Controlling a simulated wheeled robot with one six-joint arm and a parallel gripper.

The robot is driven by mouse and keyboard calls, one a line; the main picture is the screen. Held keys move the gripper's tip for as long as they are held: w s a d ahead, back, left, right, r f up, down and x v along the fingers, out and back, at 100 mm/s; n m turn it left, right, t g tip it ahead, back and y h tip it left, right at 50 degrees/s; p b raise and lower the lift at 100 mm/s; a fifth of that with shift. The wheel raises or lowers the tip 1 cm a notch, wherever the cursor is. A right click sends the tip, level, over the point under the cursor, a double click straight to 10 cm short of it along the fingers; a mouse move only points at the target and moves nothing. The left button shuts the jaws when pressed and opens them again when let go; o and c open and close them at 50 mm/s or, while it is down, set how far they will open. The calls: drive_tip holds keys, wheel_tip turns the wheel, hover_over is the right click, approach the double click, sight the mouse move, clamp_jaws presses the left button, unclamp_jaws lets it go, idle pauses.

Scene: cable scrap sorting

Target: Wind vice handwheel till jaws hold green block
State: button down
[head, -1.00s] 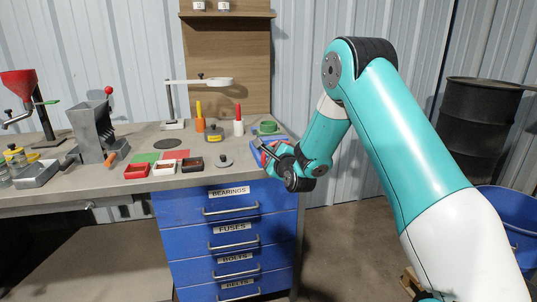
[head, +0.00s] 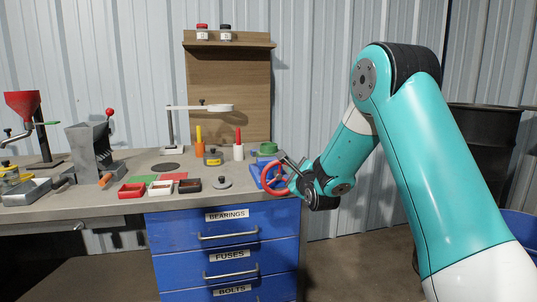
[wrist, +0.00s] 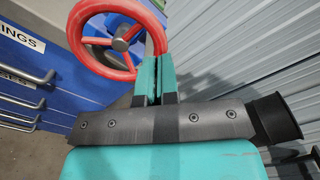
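The red handwheel (head: 275,178) of the blue vice (head: 256,171) stands at the right end of the bench. My gripper (head: 288,166) is at the wheel's right side. In the wrist view its two teal fingers (wrist: 157,62) are close together, and the red rim runs into them, so it looks shut on the rim. A green item (head: 267,148) sits behind the vice; I cannot tell whether it is the green block. The jaws are not clear to see.
Small trays (head: 132,190), a weight-like grey disc (head: 221,183) and upright orange and white bottles (head: 238,150) stand left of the vice. Blue drawers (head: 229,241) lie below. A corrugated wall (head: 320,70) is behind, and a dark drum (head: 487,130) stands right.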

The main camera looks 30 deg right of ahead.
wheel_tip(320, 180, down, 7)
drive_tip(key=d+b, duration=0.2)
drive_tip(key=b, duration=0.5)
drive_tip(key=a+f+b, duration=0.3)
drive_tip(key=a+f, duration=0.1)
drive_tip(key=a, duration=0.1)
drive_tip(key=s+a+b, duration=0.4)
drive_tip(key=s+b, duration=0.2)
drive_tip(key=b, duration=0.2)
drive_tip(key=shift+s+a+r, duration=0.15)
drive_tip(key=shift+a+r, duration=0.05)
drive_tip(key=shift+r, duration=0.2)
idle(0.4)
drive_tip(key=shift+a, duration=0.1)
